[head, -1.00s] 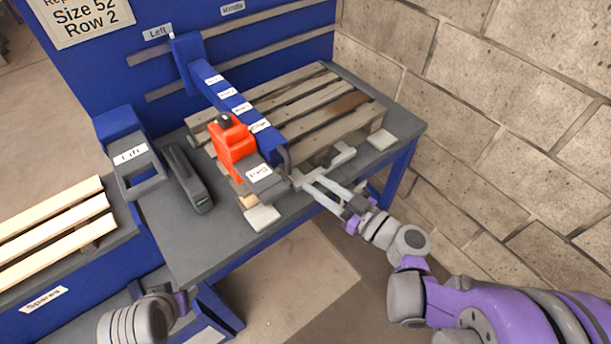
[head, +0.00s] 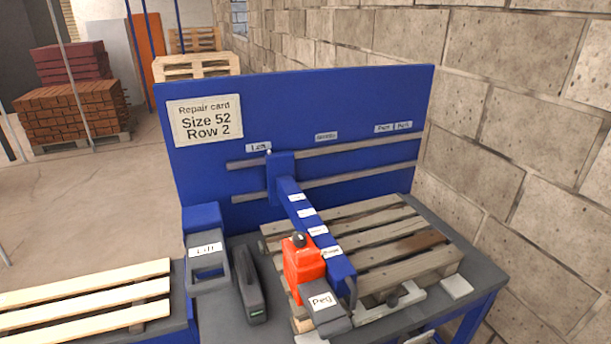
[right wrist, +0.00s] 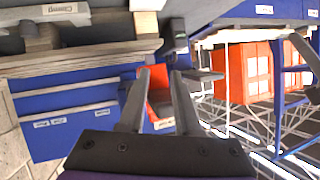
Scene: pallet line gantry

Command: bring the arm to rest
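My right gripper (right wrist: 163,82) shows in the right wrist view with its two fingers apart and nothing visible held between them. Orange and blue surfaces show beyond the fingers. My right gripper cannot be made out in the head view, and my left gripper is in neither current view. The blue gantry arm (head: 312,226) reaches forward from the rails on the blue back panel (head: 345,105), near the left label. It carries an orange unit (head: 303,266) and a grey block labelled "Peg" (head: 324,304) at its front end.
A wooden pallet (head: 405,258) lies on the grey bench under the gantry arm. A grey handheld tool (head: 250,285) and a labelled grey holder (head: 207,262) stand left of it. Pale slats (head: 85,295) lie at lower left. A block wall (head: 540,150) closes the right side.

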